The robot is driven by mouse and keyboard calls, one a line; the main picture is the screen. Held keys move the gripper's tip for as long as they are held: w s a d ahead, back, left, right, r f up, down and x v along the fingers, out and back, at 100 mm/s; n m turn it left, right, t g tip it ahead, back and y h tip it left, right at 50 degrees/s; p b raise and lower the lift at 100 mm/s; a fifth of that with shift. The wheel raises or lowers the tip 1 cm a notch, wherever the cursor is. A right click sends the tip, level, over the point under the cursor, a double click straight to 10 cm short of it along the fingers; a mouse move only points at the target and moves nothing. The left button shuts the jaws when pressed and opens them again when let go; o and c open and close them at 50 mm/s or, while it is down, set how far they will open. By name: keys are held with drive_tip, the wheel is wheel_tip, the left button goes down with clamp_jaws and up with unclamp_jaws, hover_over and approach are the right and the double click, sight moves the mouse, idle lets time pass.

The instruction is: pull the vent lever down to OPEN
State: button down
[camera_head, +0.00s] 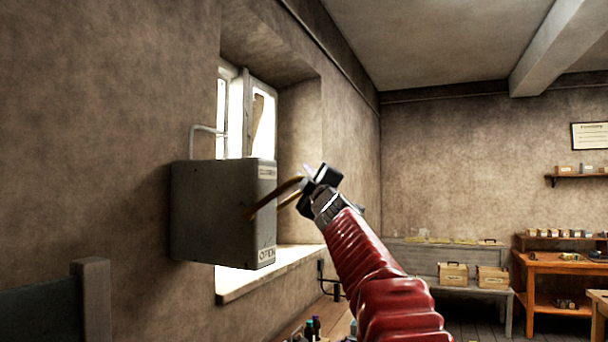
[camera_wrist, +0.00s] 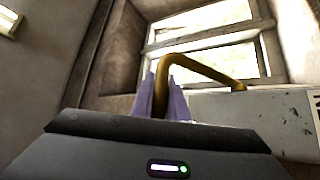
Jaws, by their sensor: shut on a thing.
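The vent lever (camera_head: 272,198) is a bent brass-coloured bar on the side of a grey box (camera_head: 212,212) on the left wall. It slants from the box up and right to my gripper (camera_head: 312,176). The box has a small label near its top edge (camera_head: 267,172), too small to read, and one reading OPEN near its bottom edge (camera_head: 267,253). In the wrist view the lever (camera_wrist: 204,70) runs from the box (camera_wrist: 262,108) and bends down between the purple fingers of my gripper (camera_wrist: 162,98). My gripper is shut on the lever's end, which the fingers partly hide.
A bright window (camera_head: 250,115) with a deep sill (camera_head: 270,272) is behind the box. A thin pipe (camera_head: 208,129) rises from the box top. A bench with wooden boxes (camera_head: 453,274) and an orange table (camera_head: 560,262) stand at the far right. The air right of the box is open.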

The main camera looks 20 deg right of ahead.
drive_tip(key=shift+s+d+f, duration=0.25)
drive_tip(key=shift+d+f, duration=0.05)
drive_tip(key=shift+f, duration=0.25)
drive_tip(key=shift+s+d+f, duration=0.25)
drive_tip(key=shift+f, duration=0.3)
drive_tip(key=shift+s+d+f, duration=0.25)
drive_tip(key=shift+d+f, duration=0.05)
drive_tip(key=shift+f, duration=0.25)
wheel_tip(320, 180, down, 15)
drive_tip(key=m+g+h, duration=0.1)
drive_tip(key=m+h, duration=1.3)
drive_tip(key=m, duration=0.2)
drive_tip(key=shift+d+f+m, duration=0.2)
drive_tip(key=shift+m, duration=0.1)
drive_tip(key=c, duration=2.1)
unclamp_jaws()
drive_tip(key=o, duration=0.4)
drive_tip(key=shift+r, duration=0.15)
drive_tip(key=shift+c, duration=0.2)
drive_tip(key=shift+a, duration=0.1)
drive_tip(key=shift+r, duration=0.1)
